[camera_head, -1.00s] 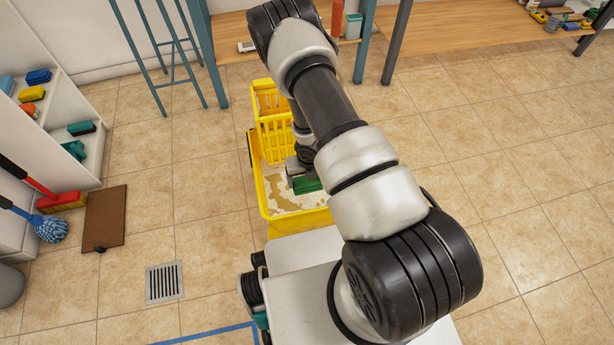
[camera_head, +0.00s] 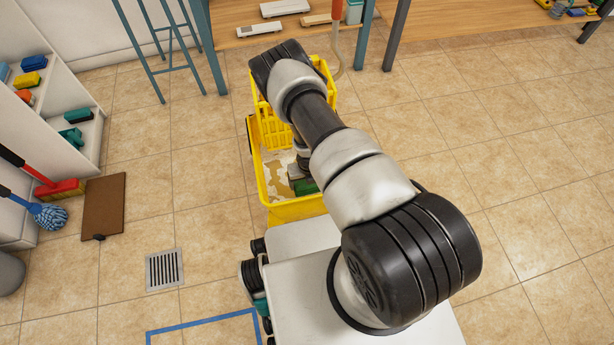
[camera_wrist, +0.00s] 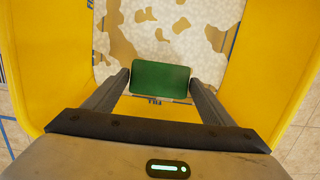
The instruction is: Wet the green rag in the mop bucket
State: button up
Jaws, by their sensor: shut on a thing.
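The yellow mop bucket (camera_head: 294,211) stands on the floor in front of my base, with its yellow wringer (camera_head: 268,131) at the far end. Patchy whitish and brown water shows inside it, also in the wrist view (camera_wrist: 170,30). My gripper (camera_wrist: 160,82) is shut on the green rag (camera_wrist: 160,79), which looks like a flat green block between the two fingers. The rag also shows in the head view (camera_head: 305,187), down inside the bucket near its front wall. I cannot tell whether its underside touches the water. My arm hides the bucket's right side.
A wooden-topped bench (camera_head: 440,15) stands behind the bucket. A blue-grey stool (camera_head: 165,45) is at the back left. Shelves with sponges, a red broom (camera_head: 62,188) and a blue mop (camera_head: 48,215) are at the left. Tiled floor is clear at the right.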

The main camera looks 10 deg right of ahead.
aim_at(307, 192)
jog(key=shift+f, duration=4.15)
notch_tip(307, 192, up, 22)
jog(key=p, duration=1.6)
jog(key=shift+f+p, duration=0.2)
jog(key=shift+p, duration=0.2)
